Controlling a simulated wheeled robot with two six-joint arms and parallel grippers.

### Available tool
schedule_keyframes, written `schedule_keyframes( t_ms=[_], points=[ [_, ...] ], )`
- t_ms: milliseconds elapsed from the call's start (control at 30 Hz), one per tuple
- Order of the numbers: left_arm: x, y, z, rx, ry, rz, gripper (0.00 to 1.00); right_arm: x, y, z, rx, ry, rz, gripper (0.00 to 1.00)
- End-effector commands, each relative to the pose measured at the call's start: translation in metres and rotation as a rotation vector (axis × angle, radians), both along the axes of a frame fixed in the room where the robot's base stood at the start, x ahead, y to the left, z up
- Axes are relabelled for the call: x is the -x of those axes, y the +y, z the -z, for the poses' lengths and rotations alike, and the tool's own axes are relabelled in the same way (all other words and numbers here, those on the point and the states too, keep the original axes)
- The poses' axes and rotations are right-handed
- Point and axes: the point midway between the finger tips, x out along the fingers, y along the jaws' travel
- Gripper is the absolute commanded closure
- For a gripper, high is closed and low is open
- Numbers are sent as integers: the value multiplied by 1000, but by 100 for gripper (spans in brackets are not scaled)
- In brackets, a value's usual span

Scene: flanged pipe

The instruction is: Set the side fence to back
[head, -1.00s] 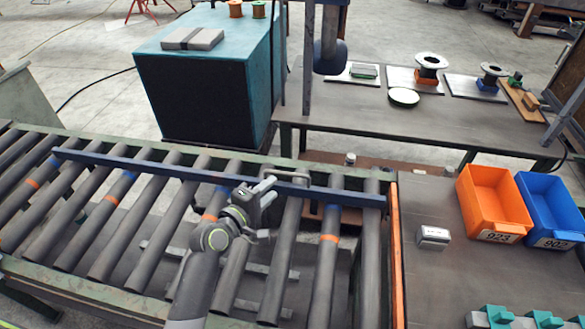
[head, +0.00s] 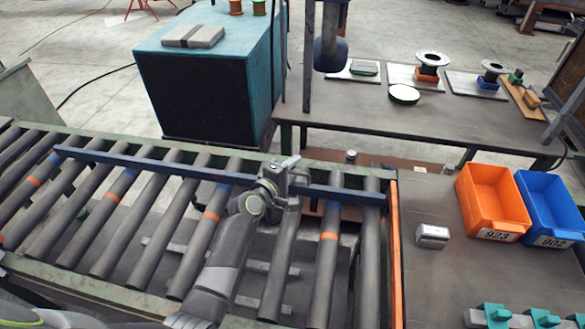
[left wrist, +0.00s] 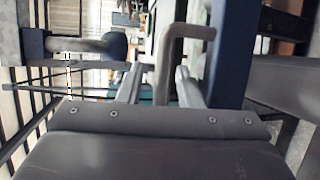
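The side fence (head: 130,162) is a long blue bar lying across the conveyor rollers, a little in front of the far rail. It runs just beyond the blue bands on the rollers. My left gripper (head: 291,176) is at the fence, right of its middle, and hides its handle in the head view. In the left wrist view, the grey bent handle (left wrist: 172,60) stands between the two apart fingers of the left gripper (left wrist: 158,84), beside the blue fence (left wrist: 231,50). I see no clear grip on it. My right gripper is out of view.
Orange bands (head: 211,215) mark the rollers nearer me. An orange strip (head: 396,250) edges the conveyor's right end. Right of it, a table holds an orange bin (head: 492,200), a blue bin (head: 550,205) and a small grey block (head: 432,235). A teal cabinet (head: 205,85) stands behind.

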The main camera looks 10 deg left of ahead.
Motion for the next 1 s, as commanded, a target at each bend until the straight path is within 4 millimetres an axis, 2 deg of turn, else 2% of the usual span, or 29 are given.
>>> schedule_keyframes(
  t_ms=[133, 167, 400, 767, 867, 1000],
  points=[
    [0, 0, 0, 0, 0, 0, 68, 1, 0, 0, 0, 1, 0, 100],
    [0, 0, 0, 0, 0, 0, 70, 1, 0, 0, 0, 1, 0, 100],
    [0, 0, 0, 0, 0, 0, 100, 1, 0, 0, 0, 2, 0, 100],
    [-4, 0, 1, 0, 0, 1, 100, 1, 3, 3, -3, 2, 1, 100],
    [-18, -1, 3, -1, -2, 3, 100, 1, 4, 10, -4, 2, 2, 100],
    [-45, -1, 4, -2, -2, 4, 100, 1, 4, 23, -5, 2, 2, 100]
  ],
)
